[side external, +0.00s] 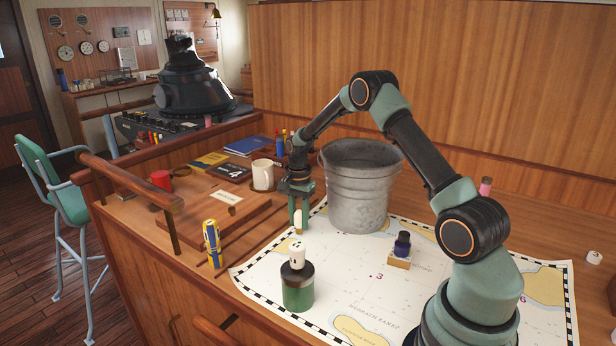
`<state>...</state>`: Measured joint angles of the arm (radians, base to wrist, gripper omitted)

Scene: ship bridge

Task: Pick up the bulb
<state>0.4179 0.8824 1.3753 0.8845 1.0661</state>
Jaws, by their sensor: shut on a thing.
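My gripper (299,222) points straight down just left of the grey metal bucket, its green fingers shut on a small white, rounded thing that looks like the bulb (298,217). The fingers partly hide the bulb, and only its pale lower part shows clearly. It is at or just above the desk near the chart's edge; I cannot tell whether it touches.
The bucket (358,190) stands close right of my gripper. A green jar (298,290) with a white dotted piece on top (297,254) stands in front. A yellow-blue cylinder (212,243), a mug (263,175) and an ink bottle on a block (402,245) stand around.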

